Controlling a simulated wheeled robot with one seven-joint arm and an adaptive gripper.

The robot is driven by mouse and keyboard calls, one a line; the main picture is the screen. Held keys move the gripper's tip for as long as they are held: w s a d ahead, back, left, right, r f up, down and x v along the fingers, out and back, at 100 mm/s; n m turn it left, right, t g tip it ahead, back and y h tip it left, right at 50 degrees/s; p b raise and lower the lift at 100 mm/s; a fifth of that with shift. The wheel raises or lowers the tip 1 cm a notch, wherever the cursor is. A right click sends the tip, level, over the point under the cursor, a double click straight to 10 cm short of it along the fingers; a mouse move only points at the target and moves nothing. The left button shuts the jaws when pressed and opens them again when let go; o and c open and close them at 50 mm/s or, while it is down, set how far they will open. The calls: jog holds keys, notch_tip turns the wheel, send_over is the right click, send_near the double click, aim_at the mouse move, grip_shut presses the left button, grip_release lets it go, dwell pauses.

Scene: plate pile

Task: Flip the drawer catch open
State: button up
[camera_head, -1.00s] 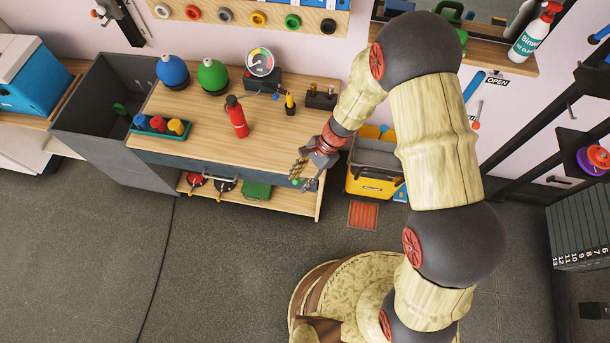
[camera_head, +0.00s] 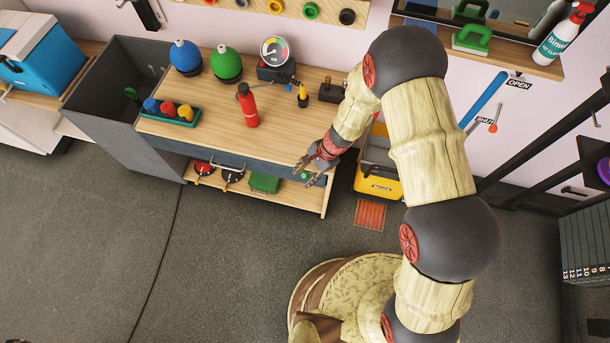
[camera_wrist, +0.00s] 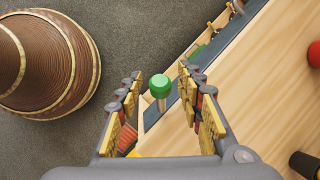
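A green knob (camera_wrist: 159,86) on a short pale stem stands at the dark blue-grey drawer front (camera_wrist: 165,100) in the wrist view. I take it for the drawer catch. It shows small in the head view (camera_head: 304,175), near the right end of the drawer front (camera_head: 235,161) under the bench top. My gripper (camera_wrist: 158,78) is open, its two padded fingers on either side of the knob, with gaps visible. In the head view my gripper (camera_head: 307,173) is at the bench's front right corner. I cannot tell the knob's exact depth between the fingers.
The wooden bench top (camera_head: 290,130) carries a red bottle (camera_head: 248,105), a tray of coloured pieces (camera_head: 168,112) and a gauge (camera_head: 275,55). A lower shelf (camera_head: 290,195) holds a green box (camera_head: 264,183). A yellow bin (camera_head: 377,185) stands close right. Floor in front is clear.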

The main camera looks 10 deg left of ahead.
jog(key=c, duration=0.3)
grip_shut()
dwell(0.3)
